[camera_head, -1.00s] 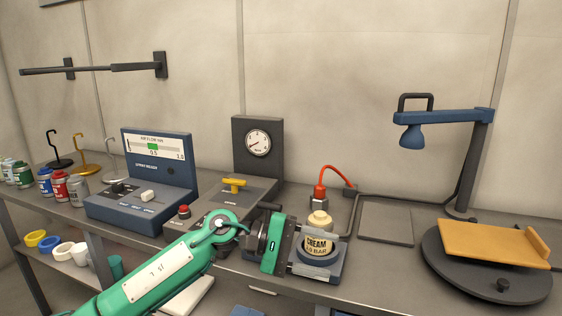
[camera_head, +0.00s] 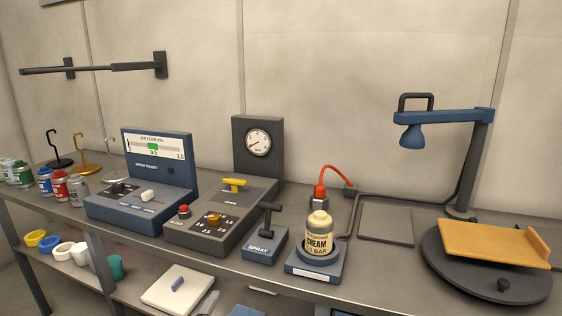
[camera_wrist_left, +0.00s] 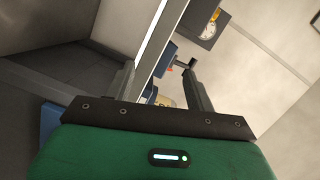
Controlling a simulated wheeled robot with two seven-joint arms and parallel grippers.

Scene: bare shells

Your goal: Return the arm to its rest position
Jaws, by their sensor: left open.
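My left arm is out of the head view. My left gripper (camera_wrist_left: 165,88) shows in the left wrist view, its two dark fingers wide apart with nothing between them. Beyond the fingers are the bench edge and a blue-grey unit. The cream bottle (camera_head: 319,236) stands upright in its blue holder (camera_head: 313,276) on the bench, apart from any gripper. My right gripper is in neither view.
Several cups (camera_head: 62,251) and a white lidded block (camera_head: 178,291) sit below.

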